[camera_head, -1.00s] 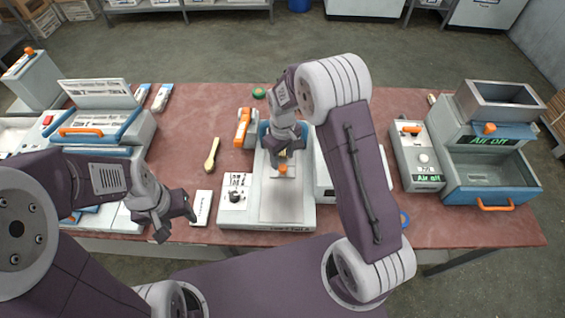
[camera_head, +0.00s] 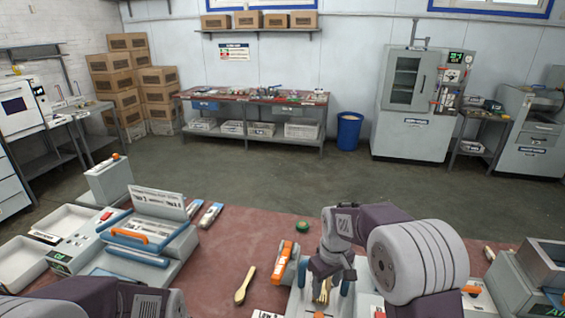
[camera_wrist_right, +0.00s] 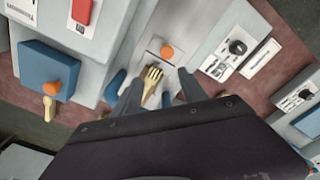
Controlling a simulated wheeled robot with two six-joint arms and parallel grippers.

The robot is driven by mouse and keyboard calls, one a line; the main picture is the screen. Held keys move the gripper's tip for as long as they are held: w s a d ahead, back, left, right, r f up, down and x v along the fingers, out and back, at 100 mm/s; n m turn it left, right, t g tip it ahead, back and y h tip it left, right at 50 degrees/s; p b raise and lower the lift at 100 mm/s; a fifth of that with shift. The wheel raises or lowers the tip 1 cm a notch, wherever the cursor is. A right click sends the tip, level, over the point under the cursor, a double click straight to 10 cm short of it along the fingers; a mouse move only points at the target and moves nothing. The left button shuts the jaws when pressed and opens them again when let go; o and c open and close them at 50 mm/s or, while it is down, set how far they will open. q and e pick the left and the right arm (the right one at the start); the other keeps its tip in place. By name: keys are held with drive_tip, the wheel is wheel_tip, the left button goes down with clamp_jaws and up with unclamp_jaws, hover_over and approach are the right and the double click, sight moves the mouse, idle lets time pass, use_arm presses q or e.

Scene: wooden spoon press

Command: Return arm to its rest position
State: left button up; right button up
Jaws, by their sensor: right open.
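My right gripper (camera_head: 322,290) is open over the press station near the table's front, in the head view. In the right wrist view its two dark fingers (camera_wrist_right: 158,92) stand apart. A wooden spoon (camera_head: 243,287) lies on the red tabletop (camera_head: 236,236) to the left of the press. Part of my left arm (camera_head: 85,294) shows at bottom left; its gripper is out of the picture.
A machine with a blue-edged lid and orange handle (camera_head: 130,236) stands on the left. A grey machine (camera_head: 548,262) stands at right. The red tabletop's middle is mostly clear.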

drive_tip(key=s+d+f+m, duration=0.1)
drive_tip(key=s+m, duration=0.2)
drive_tip(key=s, duration=0.5)
drive_tip(key=s+d+f+m, duration=0.1)
drive_tip(key=s+d+m, duration=0.1)
drive_tip(key=s, duration=0.7)
drive_tip(key=shift+d+m, duration=0.25)
drive_tip(key=shift+m, duration=0.15)
drive_tip(key=shift+s+r, duration=0.1)
drive_tip(key=shift+s, duration=0.1)
drive_tip(key=shift+w, duration=0.1)
